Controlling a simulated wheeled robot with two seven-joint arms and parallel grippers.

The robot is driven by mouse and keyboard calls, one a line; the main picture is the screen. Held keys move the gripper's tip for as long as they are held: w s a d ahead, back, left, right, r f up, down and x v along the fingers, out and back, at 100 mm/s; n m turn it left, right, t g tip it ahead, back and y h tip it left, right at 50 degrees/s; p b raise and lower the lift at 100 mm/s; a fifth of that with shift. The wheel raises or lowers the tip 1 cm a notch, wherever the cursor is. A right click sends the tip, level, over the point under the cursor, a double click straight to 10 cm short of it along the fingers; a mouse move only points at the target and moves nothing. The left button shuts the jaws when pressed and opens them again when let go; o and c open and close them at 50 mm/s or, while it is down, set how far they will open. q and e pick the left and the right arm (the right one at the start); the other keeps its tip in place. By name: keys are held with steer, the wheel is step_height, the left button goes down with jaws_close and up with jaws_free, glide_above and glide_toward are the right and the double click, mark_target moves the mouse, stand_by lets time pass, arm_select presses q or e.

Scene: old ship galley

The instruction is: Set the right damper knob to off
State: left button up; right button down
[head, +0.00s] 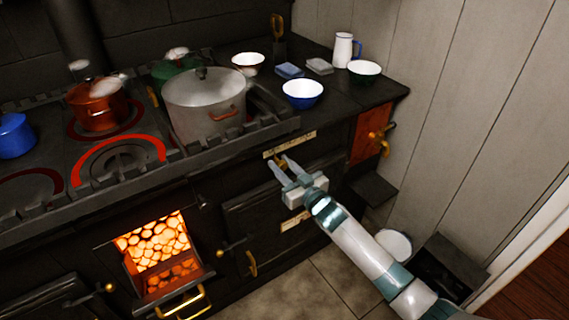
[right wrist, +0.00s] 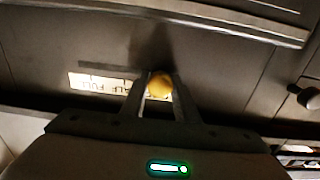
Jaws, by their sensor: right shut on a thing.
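The right damper knob (right wrist: 160,85) is a round brass knob on the dark stove front. In the right wrist view it sits between the two fingers of my right gripper (right wrist: 155,98), which is shut on it. A pale label plate (right wrist: 92,85) with dark lettering lies beside the knob; I cannot read all of it. In the head view my right gripper (head: 281,170) reaches the stove front from the lower right, just under the label strip (head: 289,145), and the knob (head: 281,161) is partly hidden by the fingers. My left gripper is not in view.
A large grey pot (head: 205,105), a copper pot (head: 97,105) and a blue pot (head: 14,136) stand on the stove top. Bowls, including a blue one (head: 302,94), stand on the counter. An open firebox (head: 155,250) glows at lower left. A rail (right wrist: 200,20) runs beside the knob.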

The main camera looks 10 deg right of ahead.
steer(key=shift+s+a, duration=0.1)
steer(key=shift+a, duration=0.15)
steer(key=c, duration=1.4)
jaws_free()
steer(key=shift+c, duration=0.2)
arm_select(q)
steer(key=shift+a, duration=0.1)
arm_select(e)
steer(key=shift+o, duration=0.2)
steer(key=shift+s+d, duration=0.1)
steer(key=shift+s, duration=0.05)
steer(key=shift+s+d, duration=0.1)
steer(key=shift+s, duration=0.1)
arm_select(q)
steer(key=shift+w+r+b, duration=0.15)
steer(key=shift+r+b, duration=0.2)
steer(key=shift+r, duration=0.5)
arm_select(e)
steer(key=v, duration=1.6)
steer(key=shift+s, duration=0.35)
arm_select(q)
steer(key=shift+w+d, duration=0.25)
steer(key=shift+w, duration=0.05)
